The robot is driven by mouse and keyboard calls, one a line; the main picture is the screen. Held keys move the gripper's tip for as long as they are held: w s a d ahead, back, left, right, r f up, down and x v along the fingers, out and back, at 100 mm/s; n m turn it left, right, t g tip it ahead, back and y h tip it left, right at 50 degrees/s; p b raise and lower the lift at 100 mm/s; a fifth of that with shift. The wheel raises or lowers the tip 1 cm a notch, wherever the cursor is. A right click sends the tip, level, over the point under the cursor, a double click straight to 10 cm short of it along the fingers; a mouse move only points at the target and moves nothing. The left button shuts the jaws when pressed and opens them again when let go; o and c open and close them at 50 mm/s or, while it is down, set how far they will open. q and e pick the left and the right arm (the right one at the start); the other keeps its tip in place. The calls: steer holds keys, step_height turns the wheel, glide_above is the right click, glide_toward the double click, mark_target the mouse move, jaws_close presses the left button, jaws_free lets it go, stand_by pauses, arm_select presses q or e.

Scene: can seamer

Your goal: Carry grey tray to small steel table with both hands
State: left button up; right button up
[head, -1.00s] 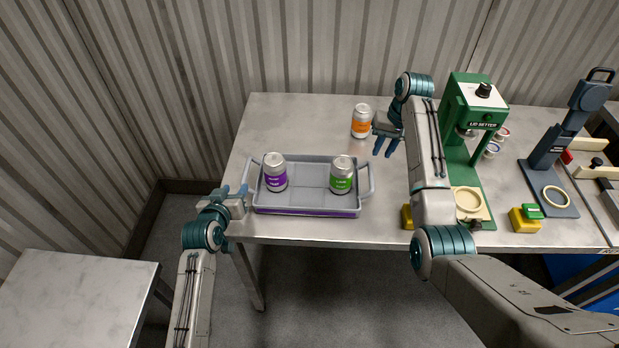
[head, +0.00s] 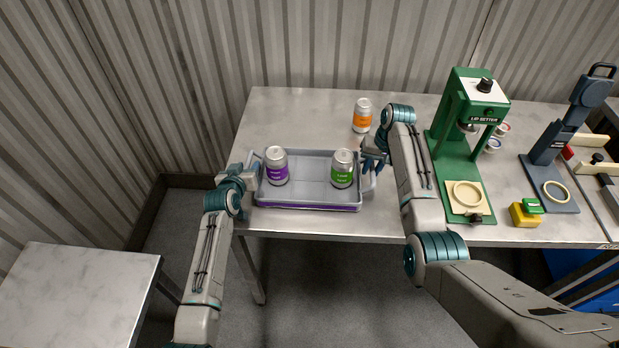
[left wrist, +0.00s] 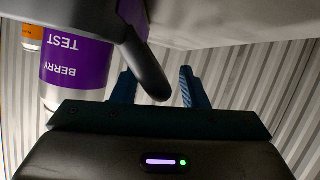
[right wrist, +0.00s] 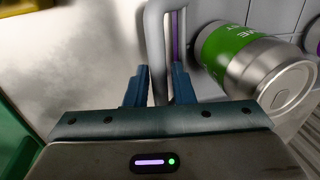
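The grey tray (head: 310,166) lies flat on the large steel table near its front left edge. A purple-labelled can (head: 277,168) stands on its left part and a green-labelled can (head: 342,170) on its right part. My left gripper (head: 252,171) is at the tray's left handle; in the left wrist view its fingers (left wrist: 158,88) are apart, with the dark handle (left wrist: 148,65) between them. My right gripper (head: 371,172) is at the right handle; in the right wrist view its fingers (right wrist: 158,88) are open around the handle bar (right wrist: 156,50). The small steel table (head: 75,295) is at lower left, its top bare.
An orange-labelled can (head: 362,115) stands behind the tray. The green lid setter (head: 470,150), a yellow block (head: 523,215) and a dark lever press (head: 555,160) stand to the right. Open floor (head: 190,225) separates the two tables.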

arm_select(q)
steer(key=shift+w, duration=0.2)
arm_select(e)
steer(key=shift+f, duration=0.2)
arm_select(q)
steer(key=shift+c, duration=1.3)
arm_select(e)
steer(key=shift+c, duration=1.3)
arm_select(q)
jaws_close()
arm_select(e)
jaws_close()
steer(key=shift+r, duration=0.15)
arm_select(q)
steer(key=shift+r, duration=0.15)
